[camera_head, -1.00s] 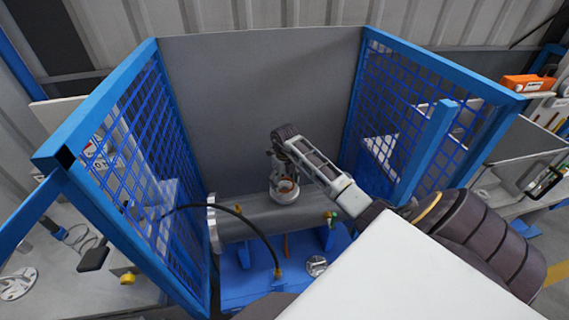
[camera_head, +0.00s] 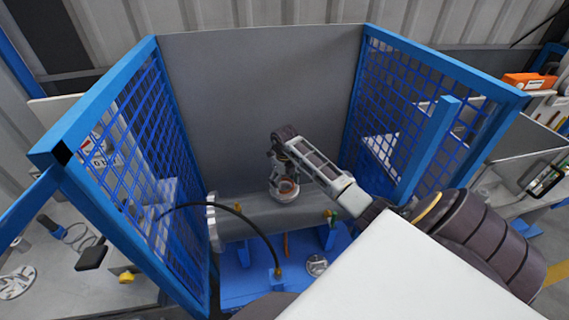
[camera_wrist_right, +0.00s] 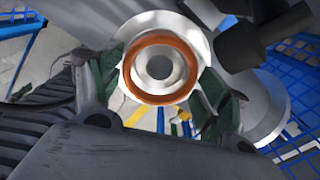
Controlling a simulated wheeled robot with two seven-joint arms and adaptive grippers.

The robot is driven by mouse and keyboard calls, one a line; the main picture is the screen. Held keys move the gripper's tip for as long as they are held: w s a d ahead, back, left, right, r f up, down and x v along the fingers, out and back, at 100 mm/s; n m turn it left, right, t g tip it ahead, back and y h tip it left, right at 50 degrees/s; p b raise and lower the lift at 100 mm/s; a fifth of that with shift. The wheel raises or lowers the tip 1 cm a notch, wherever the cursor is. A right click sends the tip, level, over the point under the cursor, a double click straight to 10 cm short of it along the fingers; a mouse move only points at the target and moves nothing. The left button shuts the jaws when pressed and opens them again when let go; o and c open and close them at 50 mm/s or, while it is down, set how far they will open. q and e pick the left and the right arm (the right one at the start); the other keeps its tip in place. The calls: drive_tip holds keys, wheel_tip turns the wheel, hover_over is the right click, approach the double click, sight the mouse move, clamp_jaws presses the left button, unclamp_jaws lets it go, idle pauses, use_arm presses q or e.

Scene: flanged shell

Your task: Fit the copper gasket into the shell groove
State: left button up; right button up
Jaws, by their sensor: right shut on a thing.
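The copper gasket (camera_head: 288,186) is a small orange-brown ring at the round flanged top (camera_head: 285,196) of the grey shell (camera_head: 245,218). My right gripper (camera_head: 278,176) points down there, shut on the gasket. In the right wrist view the gasket (camera_wrist_right: 160,40) shows as a full ring, with the dark green finger pads (camera_wrist_right: 160,85) on either side. A bright metal disc with a dark centre shows within and around the ring. I cannot tell whether the gasket is seated in the groove or just above it. My left gripper is not in view.
Blue mesh guards (camera_head: 140,160) stand left and right of the shell, with a grey panel (camera_head: 260,90) behind. A black hose (camera_head: 250,222) arches in front of the shell, above the blue base (camera_head: 240,285). Side benches lie beyond the guards.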

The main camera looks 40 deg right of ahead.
drive_tip(key=shift+f+b, duration=0.4)
drive_tip(key=shift+f, duration=0.25)
drive_tip(key=o, duration=1.3)
drive_tip(key=shift+c, duration=0.2)
drive_tip(key=shift+r, duration=0.2)
drive_tip(key=shift+r+p, duration=1)
drive_tip(key=shift+r, duration=0.25)
drive_tip(key=shift+f, duration=0.1)
